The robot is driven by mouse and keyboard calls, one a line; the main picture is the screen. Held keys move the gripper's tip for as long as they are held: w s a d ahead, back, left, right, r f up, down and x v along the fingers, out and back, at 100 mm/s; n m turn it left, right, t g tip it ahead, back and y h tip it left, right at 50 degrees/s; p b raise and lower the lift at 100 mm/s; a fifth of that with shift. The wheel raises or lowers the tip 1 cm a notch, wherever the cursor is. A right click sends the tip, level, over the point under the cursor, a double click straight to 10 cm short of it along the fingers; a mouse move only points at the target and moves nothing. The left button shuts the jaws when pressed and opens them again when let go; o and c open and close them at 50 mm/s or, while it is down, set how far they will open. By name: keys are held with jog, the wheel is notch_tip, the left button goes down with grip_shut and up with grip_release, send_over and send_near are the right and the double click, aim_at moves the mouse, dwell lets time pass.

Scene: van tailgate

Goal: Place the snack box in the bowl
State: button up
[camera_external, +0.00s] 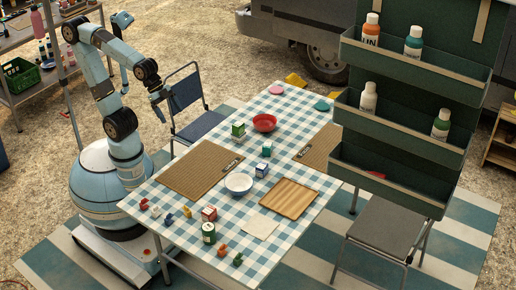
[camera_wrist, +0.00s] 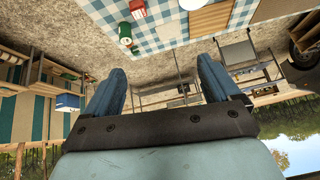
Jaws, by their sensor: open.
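Two bowls stand on the checkered table: a white bowl (camera_external: 238,184) near the middle and a red bowl (camera_external: 264,122) further back. Several small boxes could be the snack box: a red and white box (camera_external: 209,214) at the front, a blue and white box (camera_external: 262,170) right of the white bowl, a teal box (camera_external: 266,149) and a green box (camera_external: 238,129). I cannot tell which is the snack box. The red and white box also shows in the wrist view (camera_wrist: 138,9). My gripper (camera_external: 158,110) is open and empty, raised left of the table, away from the boxes.
A green can (camera_external: 208,232), small coloured pieces (camera_external: 168,218), a wooden board (camera_external: 290,197), a napkin (camera_external: 260,227) and woven mats (camera_external: 202,172) share the table (camera_external: 140,196). A bottle rack (camera_external: 415,80) rises at the right edge. A blue chair (camera_external: 200,125) stands behind.

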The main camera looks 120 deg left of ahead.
jog(key=w+a+f+m+t+y, duration=0.1)
jog(key=w+a+f, duration=0.2)
jog(key=w+a, duration=0.3)
jog(key=w+a+f+m+t+y, duration=0.1)
jog(key=w+a+f, duration=0.2)
jog(key=w+a, duration=0.3)
jog(key=m+t+y, duration=0.4)
jog(key=m+y, duration=0.4)
jog(key=m, duration=0.9)
send_over(271, 145)
jog(key=s+d, duration=0.2)
jog(key=d, duration=0.1)
notch_tip(271, 145, down, 21)
jog(key=s+f+m+t+h, duration=0.1)
jog(key=f+m, duration=0.2)
jog(key=f, duration=0.1)
jog(key=f+m+t+h, duration=0.1)
jog(key=f+m, duration=0.3)
jog(key=s+a+f+m+t+h, duration=0.1)
jog(key=f+m, duration=0.3)
jog(key=shift+s+t, duration=0.3)
jog(key=shift+t, duration=0.1)
jog(key=shift+f+x, duration=0.15)
jog(key=shift+x, duration=1.1)
jog(key=shift+f+x, duration=0.15)
jog(key=shift+x, duration=1.1)
jog(key=shift+d, duration=0.1)
